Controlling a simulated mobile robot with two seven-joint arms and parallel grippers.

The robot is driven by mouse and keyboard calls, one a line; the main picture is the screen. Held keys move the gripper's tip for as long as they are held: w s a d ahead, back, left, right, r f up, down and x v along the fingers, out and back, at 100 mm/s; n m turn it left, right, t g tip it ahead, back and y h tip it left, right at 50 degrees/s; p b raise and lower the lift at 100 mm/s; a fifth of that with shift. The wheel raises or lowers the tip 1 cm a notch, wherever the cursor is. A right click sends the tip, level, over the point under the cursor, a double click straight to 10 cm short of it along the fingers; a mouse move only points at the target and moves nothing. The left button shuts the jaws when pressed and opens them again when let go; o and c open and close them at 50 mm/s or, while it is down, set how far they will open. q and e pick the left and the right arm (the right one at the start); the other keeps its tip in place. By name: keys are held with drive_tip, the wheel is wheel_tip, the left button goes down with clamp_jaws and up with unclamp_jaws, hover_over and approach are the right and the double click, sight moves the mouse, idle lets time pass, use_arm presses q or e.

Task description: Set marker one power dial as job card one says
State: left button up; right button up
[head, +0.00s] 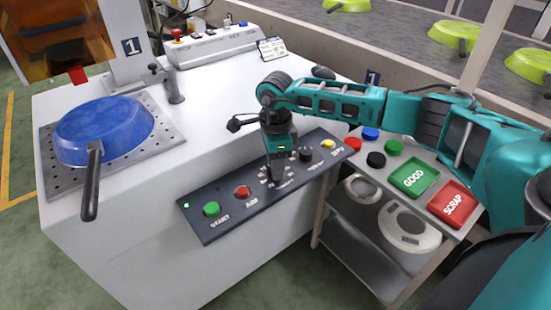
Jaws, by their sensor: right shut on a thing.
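A dark control panel (228,228) is on the front edge of the white marker one cabinet (140,240). It carries a green START button (211,209), a red button (242,191), a dial ringed by white scale marks, a black knob (305,154) and a yellow button (327,144). My right gripper (275,172) points down and is shut on the dial at the middle of the scale. The fingers hide the dial and its pointer, so its setting cannot be read. A small card (272,48) stands at the back of the cabinet, its writing too small to read. My left gripper is not in view.
A blue pan (104,132) lies on the perforated plate at left, its handle overhanging the front edge. A side cart at right holds a green GOOD pad (413,176), a red SCRAP pad (453,203) and several coloured caps. Green pans (455,36) sit on the conveyor behind.

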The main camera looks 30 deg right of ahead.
drive_tip(key=shift+r+m+p, duration=0.1)
drive_tip(key=shift+m+p, duration=0.35)
drive_tip(key=shift+m, duration=0.95)
drive_tip(key=o, duration=1)
drive_tip(key=shift+o, duration=0.2)
drive_tip(key=shift+r, duration=0.4)
wheel_tip(320, 180, up, 12)
drive_tip(key=p, duration=0.2)
